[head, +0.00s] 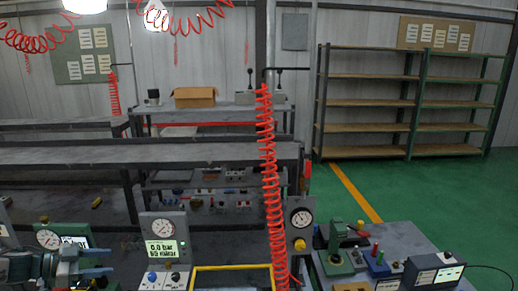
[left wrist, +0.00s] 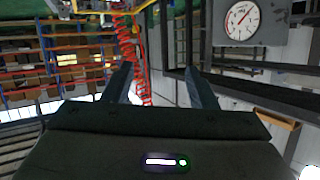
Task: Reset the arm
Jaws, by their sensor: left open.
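My left gripper (head: 105,262) is at the lower left of the head view, its two fingers pointing right and apart with nothing between them. In the left wrist view its fingers (left wrist: 160,85) also stand apart and empty. It is in front of a gauge block (head: 48,238) and left of a panel with a round gauge and a digital pressure display (head: 166,240). My right gripper does not show. No valve block is in the fingers.
A coiled red hose (head: 270,180) hangs down at the middle. A yellow-edged frame (head: 232,268) lies at the front. A bench at right carries a green press (head: 335,250) and a screen device (head: 433,275). Shelves (head: 368,105) stand behind open green floor.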

